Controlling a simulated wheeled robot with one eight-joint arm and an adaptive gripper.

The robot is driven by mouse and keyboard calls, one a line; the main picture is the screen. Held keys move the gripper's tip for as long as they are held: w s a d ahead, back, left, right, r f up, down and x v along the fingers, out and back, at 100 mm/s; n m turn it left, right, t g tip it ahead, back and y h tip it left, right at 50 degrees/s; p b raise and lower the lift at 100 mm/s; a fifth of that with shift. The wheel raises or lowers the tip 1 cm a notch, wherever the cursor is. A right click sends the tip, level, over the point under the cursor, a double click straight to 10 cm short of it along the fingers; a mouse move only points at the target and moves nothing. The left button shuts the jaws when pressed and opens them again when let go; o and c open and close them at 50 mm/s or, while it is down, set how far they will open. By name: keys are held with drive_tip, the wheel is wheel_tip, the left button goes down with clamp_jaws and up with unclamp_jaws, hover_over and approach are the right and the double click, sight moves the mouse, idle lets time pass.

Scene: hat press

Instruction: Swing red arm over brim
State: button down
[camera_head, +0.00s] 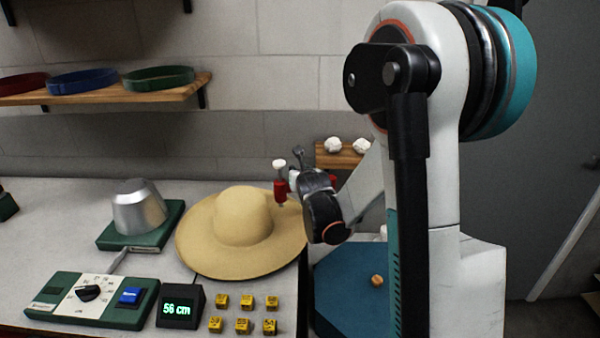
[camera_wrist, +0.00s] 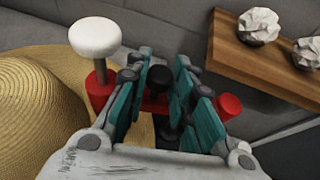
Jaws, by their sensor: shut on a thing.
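The straw hat (camera_head: 243,218) lies on the bench with its wide brim flat; its brim also fills the left of the wrist view (camera_wrist: 40,100). The red arm (camera_head: 281,192) stands at the brim's right edge, with a white-topped pin on it. In the wrist view the red arm (camera_wrist: 101,92) runs across behind my fingers, its white knob (camera_wrist: 95,37) to the left and a red end to the right. My gripper (camera_wrist: 160,95) is shut on the red arm around a dark post. In the head view my gripper (camera_head: 297,180) is partly hidden by my own wrist.
A metal hat block (camera_head: 139,208) on a green base stands left of the hat. A dial panel (camera_head: 90,298), a 56 cm display (camera_head: 180,306) and several yellow blocks (camera_head: 242,301) lie in front. A shelf (camera_head: 120,91) holds hat bands.

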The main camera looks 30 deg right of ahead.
idle(0.4)
drive_tip(key=c, duration=1.4)
unclamp_jaws()
drive_tip(key=shift+s, duration=0.1)
drive_tip(key=v, duration=1.1)
drive_tip(key=shift+s, duration=0.35)
drive_tip(key=shift+a+r, duration=0.15)
